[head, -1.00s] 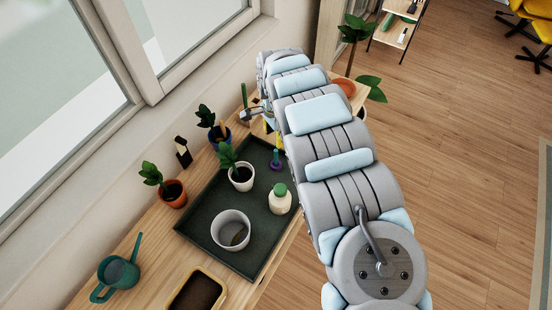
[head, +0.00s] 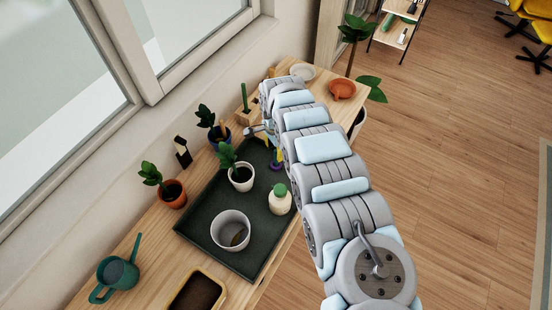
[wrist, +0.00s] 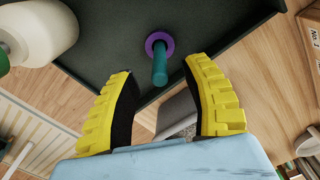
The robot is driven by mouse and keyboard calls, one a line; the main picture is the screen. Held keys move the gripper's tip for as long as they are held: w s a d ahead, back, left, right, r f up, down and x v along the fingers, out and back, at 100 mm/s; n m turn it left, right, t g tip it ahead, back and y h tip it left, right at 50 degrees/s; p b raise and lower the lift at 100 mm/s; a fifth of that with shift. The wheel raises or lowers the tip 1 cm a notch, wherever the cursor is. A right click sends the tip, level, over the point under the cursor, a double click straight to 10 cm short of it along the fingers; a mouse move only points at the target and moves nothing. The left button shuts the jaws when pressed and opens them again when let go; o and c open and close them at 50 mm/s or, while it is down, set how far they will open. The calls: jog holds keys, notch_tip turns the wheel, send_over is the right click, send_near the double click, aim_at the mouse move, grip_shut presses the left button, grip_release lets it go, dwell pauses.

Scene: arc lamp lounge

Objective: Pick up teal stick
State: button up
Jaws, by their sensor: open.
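The teal stick (wrist: 160,66) shows in the wrist view with a purple ring (wrist: 159,41) around it, over the dark tray (wrist: 110,25). My gripper (wrist: 161,73) is open, with yellow-backed, black-padded fingers. The stick lies in the picture between the two fingertips, with a gap on each side; I cannot tell how far it is in depth. In the head view, the purple ring (head: 275,166) shows at the far right part of the tray (head: 203,205). There my arm hides most of the stick and gripper.
A white bottle with a green cap (head: 280,203), a potted plant (head: 241,180) and a white pot (head: 230,232) stand on the tray. A terracotta dish (head: 342,89) and a white dish (head: 302,71) sit at the table's far end. A watering can (head: 118,275) stands at near left.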

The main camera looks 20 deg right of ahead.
jog(key=shift+f, duration=0.45)
grip_shut()
jog(key=shift+r, duration=0.15)
jog(key=shift+r+p, duration=0.4)
jog(key=shift+r, duration=4.5)
